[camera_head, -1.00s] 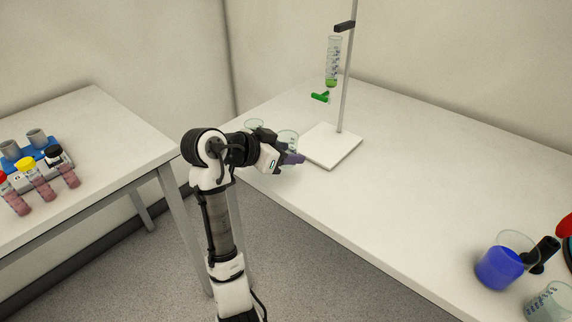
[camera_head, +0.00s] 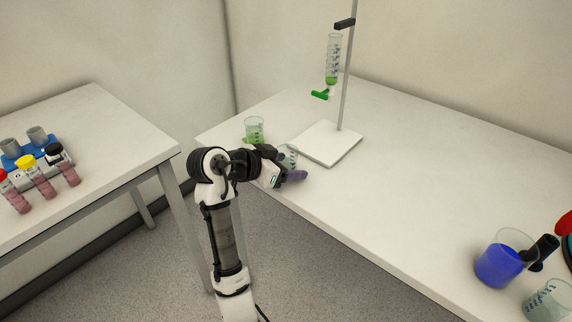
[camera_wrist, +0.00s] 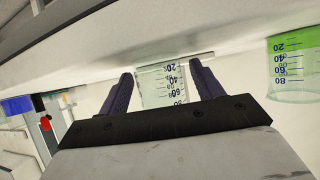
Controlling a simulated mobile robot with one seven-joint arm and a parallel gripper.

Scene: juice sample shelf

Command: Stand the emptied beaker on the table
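The emptied beaker (camera_wrist: 162,86) is clear, with a printed scale and no liquid visible in it. It sits upright between the two purple fingers of my gripper (camera_wrist: 161,82), which close on its sides. In the head view the beaker (camera_head: 289,153) is partly hidden behind my gripper (camera_head: 288,176), near the left front edge of the table (camera_head: 400,190). Its base is at or just above the tabletop; I cannot tell whether it touches.
A beaker of green liquid (camera_head: 254,133) stands just left of the held beaker. A stand with a white base (camera_head: 325,143) holds a graduated tube (camera_head: 333,60) with a green tap. A blue-filled beaker (camera_head: 498,265) and a clear beaker (camera_head: 548,302) are far right. The table's middle is clear.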

